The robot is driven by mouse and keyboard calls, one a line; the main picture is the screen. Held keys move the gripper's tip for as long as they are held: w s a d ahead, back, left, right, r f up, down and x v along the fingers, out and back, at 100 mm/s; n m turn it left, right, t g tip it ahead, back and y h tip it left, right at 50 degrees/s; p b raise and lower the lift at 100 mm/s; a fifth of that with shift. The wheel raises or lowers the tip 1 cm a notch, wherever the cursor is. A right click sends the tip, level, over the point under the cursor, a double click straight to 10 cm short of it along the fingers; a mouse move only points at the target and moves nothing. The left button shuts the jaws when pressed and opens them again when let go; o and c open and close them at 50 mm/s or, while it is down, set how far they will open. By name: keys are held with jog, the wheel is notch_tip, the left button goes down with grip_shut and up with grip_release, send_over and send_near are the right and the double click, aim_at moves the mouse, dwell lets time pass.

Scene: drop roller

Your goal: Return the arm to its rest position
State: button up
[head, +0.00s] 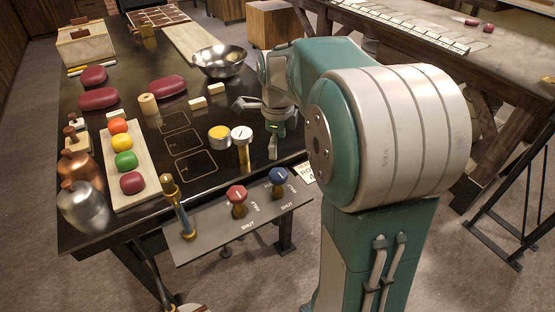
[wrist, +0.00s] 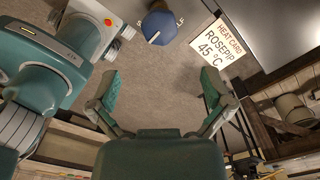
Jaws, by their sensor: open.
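My gripper (head: 274,143) hangs near the right edge of the black table (head: 95,215) in the head view, its fingers pointing down. In the wrist view my gripper (wrist: 160,95) has its two green fingers spread wide with only floor between them. It is empty. My arm's teal and white links fill the right of the head view. A blue knob (head: 279,176) on the front panel is close to the gripper, and it also shows at the top of the wrist view (wrist: 159,26).
A heat card (wrist: 220,45) reads ROSEPIP 45 °C. A gauge (head: 242,134), a yellow-topped jar (head: 219,134), a metal bowl (head: 219,61) and a board of coloured balls (head: 124,160) stand on the table.

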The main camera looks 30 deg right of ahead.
jog(key=shift+r, duration=1)
jog(key=s+a+r+n+t, duration=0.1)
jog(key=s+a+n+t, duration=0.1)
jog(key=s+a+n, duration=0.4)
jog(key=s+a+r+n+t, duration=0.1)
jog(key=s+a+n+t, duration=0.2)
jog(key=s+n, duration=0.9)
jog(key=shift+s+a+r+n+t, duration=0.3)
jog(key=shift+a+n, duration=1.55)
jog(key=shift+n, duration=2.55)
jog(key=shift+s, duration=0.1)
